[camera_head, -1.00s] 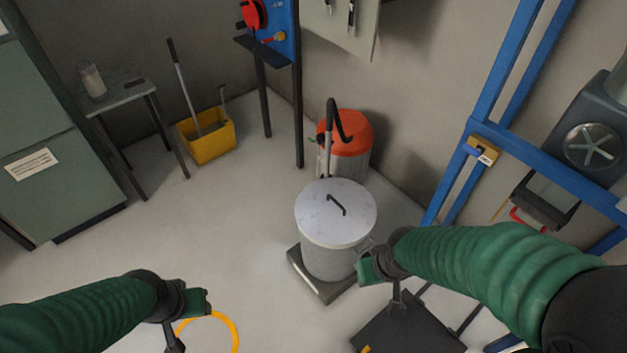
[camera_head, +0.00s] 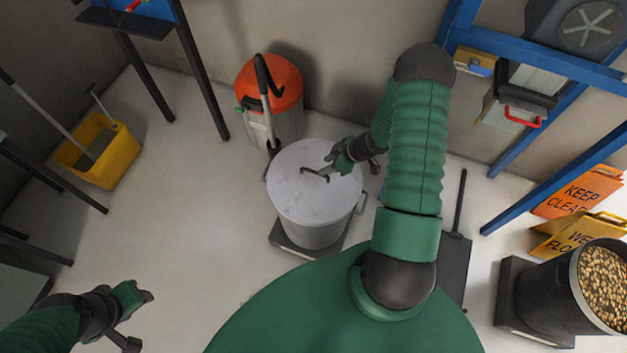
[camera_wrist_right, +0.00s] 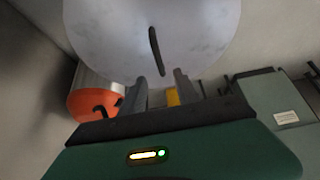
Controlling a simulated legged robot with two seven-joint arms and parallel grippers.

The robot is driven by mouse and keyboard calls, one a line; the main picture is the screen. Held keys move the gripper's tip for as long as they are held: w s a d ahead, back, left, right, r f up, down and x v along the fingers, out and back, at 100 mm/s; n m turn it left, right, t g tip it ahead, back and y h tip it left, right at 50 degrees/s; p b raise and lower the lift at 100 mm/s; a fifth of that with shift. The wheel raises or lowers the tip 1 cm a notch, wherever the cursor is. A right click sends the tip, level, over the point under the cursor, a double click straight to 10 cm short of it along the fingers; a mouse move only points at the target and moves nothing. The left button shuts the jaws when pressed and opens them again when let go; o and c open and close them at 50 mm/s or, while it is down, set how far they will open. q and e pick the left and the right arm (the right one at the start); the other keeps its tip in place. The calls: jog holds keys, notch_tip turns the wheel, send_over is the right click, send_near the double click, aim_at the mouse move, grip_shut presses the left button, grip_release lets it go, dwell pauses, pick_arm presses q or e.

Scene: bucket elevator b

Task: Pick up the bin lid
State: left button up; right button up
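The bin lid (camera_head: 292,185) is a round grey metal disc lying flat on the grey bin (camera_head: 318,234). A thin dark handle (camera_head: 314,173) stands at its middle. My right gripper (camera_head: 333,162) is over the lid's right side, close to the handle. In the right wrist view the lid (camera_wrist_right: 110,35) fills the top, and the handle (camera_wrist_right: 154,51) is ahead of the two fingers (camera_wrist_right: 160,90), which are apart with nothing between them. My left gripper (camera_head: 140,298) is at the lower left, away from the bin; its finger opening is unclear.
The bin stands on a dark square base (camera_head: 285,240). A red-topped vacuum (camera_head: 270,85) with an upright hose is close behind it. A yellow mop bucket (camera_head: 100,150) is at left. A black bucket of pellets (camera_head: 550,300) is at right.

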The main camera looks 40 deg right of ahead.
aim_at(315, 172)
jog(key=x, duration=0.3)
jog(key=b+x, duration=0.1)
jog(key=x, duration=0.2)
jog(key=b+x, duration=0.1)
jog(key=x, duration=0.1)
jog(key=shift+s+d+f, duration=0.1)
jog(key=shift+s+f, duration=0.1)
jog(key=shift+f, duration=0.45)
jog(key=shift+w+f, duration=0.25)
jog(key=shift+c, duration=0.5)
grip_shut()
